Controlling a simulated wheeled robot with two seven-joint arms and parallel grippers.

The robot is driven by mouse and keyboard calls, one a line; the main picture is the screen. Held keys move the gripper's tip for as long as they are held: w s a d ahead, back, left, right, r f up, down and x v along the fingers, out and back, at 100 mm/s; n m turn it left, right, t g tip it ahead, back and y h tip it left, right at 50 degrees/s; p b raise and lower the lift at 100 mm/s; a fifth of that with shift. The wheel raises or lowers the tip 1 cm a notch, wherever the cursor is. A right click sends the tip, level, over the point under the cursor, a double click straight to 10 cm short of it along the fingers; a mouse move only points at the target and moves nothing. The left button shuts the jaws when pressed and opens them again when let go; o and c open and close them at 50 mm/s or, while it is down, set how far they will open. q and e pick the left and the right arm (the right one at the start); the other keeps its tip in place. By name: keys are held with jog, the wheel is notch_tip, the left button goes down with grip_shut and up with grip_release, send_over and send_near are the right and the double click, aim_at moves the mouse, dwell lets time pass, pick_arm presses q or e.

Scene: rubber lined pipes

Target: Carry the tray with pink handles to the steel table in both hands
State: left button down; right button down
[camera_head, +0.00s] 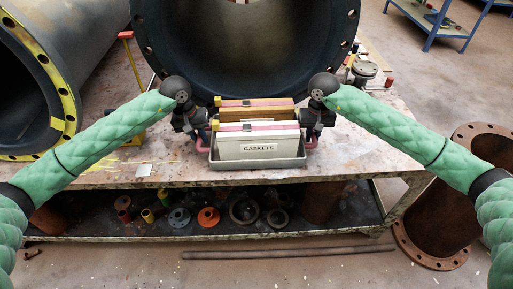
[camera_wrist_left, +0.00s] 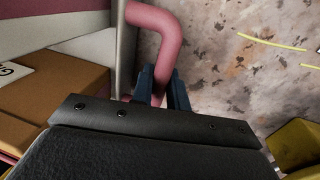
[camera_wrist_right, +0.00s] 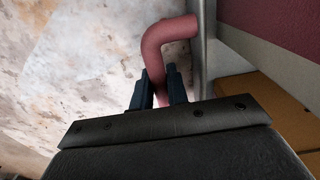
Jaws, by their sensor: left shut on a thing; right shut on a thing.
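The metal tray (camera_head: 258,163) with pink handles is at the front edge of the worn workbench. It holds a white box labelled GASKETS (camera_head: 257,146) and a brown box (camera_head: 262,112) behind it. My left gripper (camera_head: 197,127) is shut on the left pink handle, which shows in the left wrist view (camera_wrist_left: 158,35). My right gripper (camera_head: 314,124) is shut on the right pink handle, which shows in the right wrist view (camera_wrist_right: 165,38). Whether the tray touches the bench top cannot be told.
A large dark flanged pipe (camera_head: 245,45) stands right behind the tray, another with a yellow flange (camera_head: 55,80) at left. The workbench (camera_head: 110,172) has a lower shelf with flanges and fittings. A rusty pipe (camera_head: 440,215) stands at right. A blue-framed table (camera_head: 440,22) is at the far right.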

pick_arm(q)
jog(key=shift+a+f+b, duration=0.1)
jog(key=shift+f+b, duration=0.4)
jog(key=shift+f, duration=0.05)
pick_arm(e)
jog(key=shift+d+f, duration=0.1)
jog(key=shift+f, duration=0.45)
pick_arm(q)
jog(key=c, duration=1.4)
grip_release()
pick_arm(e)
jog(key=c, duration=1.4)
grip_release()
pick_arm(q)
jog(key=shift+o, duration=0.2)
pick_arm(e)
jog(key=shift+o, duration=0.2)
jog(key=shift+r, duration=0.55)
pick_arm(q)
notch_tip(320, 180, up, 12)
jog(key=a, duration=0.2)
pick_arm(e)
notch_tip(320, 180, up, 11)
pick_arm(q)
jog(key=shift+a+f, duration=0.1)
